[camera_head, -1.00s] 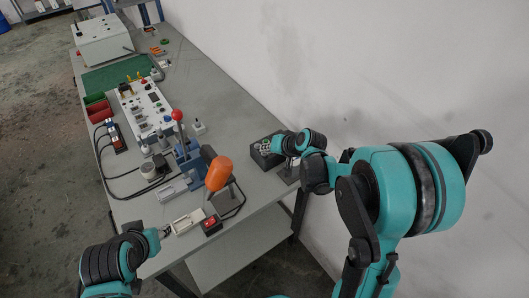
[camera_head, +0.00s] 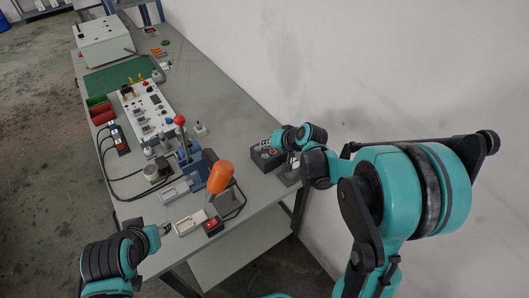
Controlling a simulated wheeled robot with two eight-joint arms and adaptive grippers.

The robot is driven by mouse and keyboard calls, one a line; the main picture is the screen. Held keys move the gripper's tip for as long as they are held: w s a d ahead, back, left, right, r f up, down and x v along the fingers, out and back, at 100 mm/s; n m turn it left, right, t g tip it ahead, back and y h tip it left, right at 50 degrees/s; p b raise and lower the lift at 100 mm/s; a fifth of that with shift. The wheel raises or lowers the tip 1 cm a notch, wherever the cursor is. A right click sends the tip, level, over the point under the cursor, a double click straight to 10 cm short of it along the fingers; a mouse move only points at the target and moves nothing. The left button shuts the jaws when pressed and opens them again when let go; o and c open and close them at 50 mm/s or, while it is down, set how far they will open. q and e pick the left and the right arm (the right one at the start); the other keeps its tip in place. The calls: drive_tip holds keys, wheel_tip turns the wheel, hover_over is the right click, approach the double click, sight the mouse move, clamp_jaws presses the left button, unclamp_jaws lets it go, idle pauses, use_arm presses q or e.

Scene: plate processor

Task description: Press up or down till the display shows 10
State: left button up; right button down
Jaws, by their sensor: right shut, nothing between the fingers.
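A dark box with small buttons (camera_head: 262,160), one of them reddish, sits at the right edge of the table by the wall. My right gripper (camera_head: 277,142) is at the box's far right side, close above it. Its fingers are small and partly hidden by the wrist, and it is shut and empty. I cannot tell whether it touches a button. No display figure is readable. My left gripper (camera_head: 165,230) is at the table's near left edge, away from the box; its fingers are too small to judge.
A white control panel (camera_head: 162,122), a blue press with a red-knobbed lever (camera_head: 180,120), an orange-handled tool (camera_head: 220,177) and a red switch (camera_head: 212,225) stand left of the box. A grey cabinet (camera_head: 103,42) is at the far end.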

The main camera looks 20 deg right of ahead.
drive_tip(key=shift+r+p, duration=0.8)
drive_tip(key=shift+r, duration=0.6)
drive_tip(key=shift+f, duration=0.1)
drive_tip(key=s+r+n+h, duration=0.2)
drive_tip(key=s, duration=1)
drive_tip(key=s+r+n+g+h, duration=0.1)
drive_tip(key=s+r+h, duration=0.1)
drive_tip(key=s, duration=1.1)
drive_tip(key=shift+r+n, duration=0.4)
drive_tip(key=shift+r, duration=0.25)
